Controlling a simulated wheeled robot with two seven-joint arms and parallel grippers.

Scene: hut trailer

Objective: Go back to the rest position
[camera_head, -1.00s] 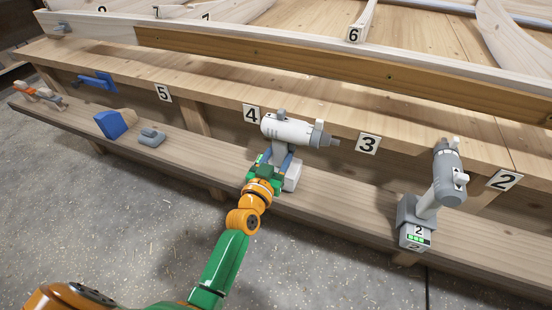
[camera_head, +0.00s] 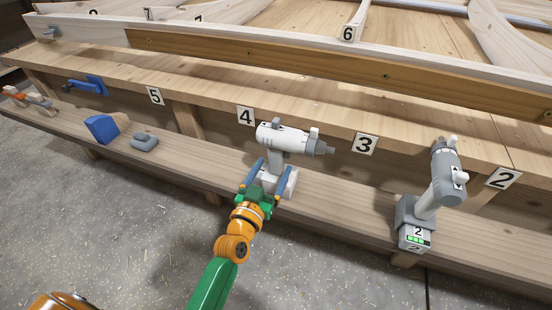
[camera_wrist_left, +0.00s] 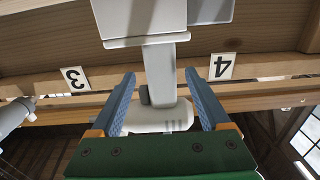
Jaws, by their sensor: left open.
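My left gripper (camera_head: 267,182) is open, its two blue fingers on either side of the handle of a white drill (camera_head: 283,137) without visibly closing on it. The drill stands upright on the lower wooden shelf, between the 4 and 3 labels. In the left wrist view the drill's handle (camera_wrist_left: 160,75) shows between the spread fingers (camera_wrist_left: 164,105), with gaps on both sides. The drill appears upside down there. My right gripper does not show.
A grey drill (camera_head: 437,190) with a battery stands at the right near label 2. A blue-and-wood block (camera_head: 104,128), a grey item (camera_head: 144,141) and a blue tool (camera_head: 88,86) lie at the left. The floor (camera_head: 120,220) in front is clear.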

